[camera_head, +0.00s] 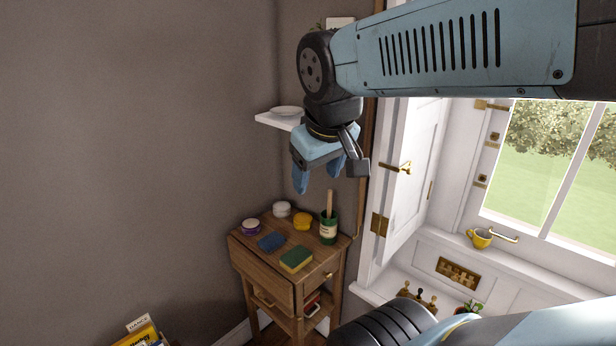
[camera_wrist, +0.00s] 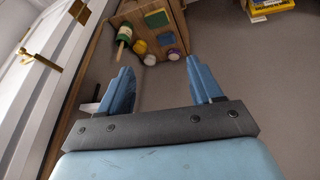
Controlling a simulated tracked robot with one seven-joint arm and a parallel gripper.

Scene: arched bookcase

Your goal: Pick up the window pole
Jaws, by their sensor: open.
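My gripper (camera_head: 321,182) hangs open and empty above the small wooden cabinet, its blue fingers pointing down. In the wrist view the two fingers (camera_wrist: 159,67) are spread with only grey wall and floor between them. A long thin brown wooden upright (camera_head: 364,192) stands just right of my gripper, between the grey wall and the white door frame, with a brassy bit near its lower end. It may be the window pole, but I cannot tell it surely from trim. My gripper and arm hide part of it.
The wooden cabinet (camera_head: 262,288) below carries a green pot (camera_head: 328,231) with a wooden handle, a sponge (camera_head: 296,259), a blue cloth and several small tins. A white shelf (camera_head: 270,121) with a plate is behind my gripper. An open white door (camera_head: 412,180) stands right.

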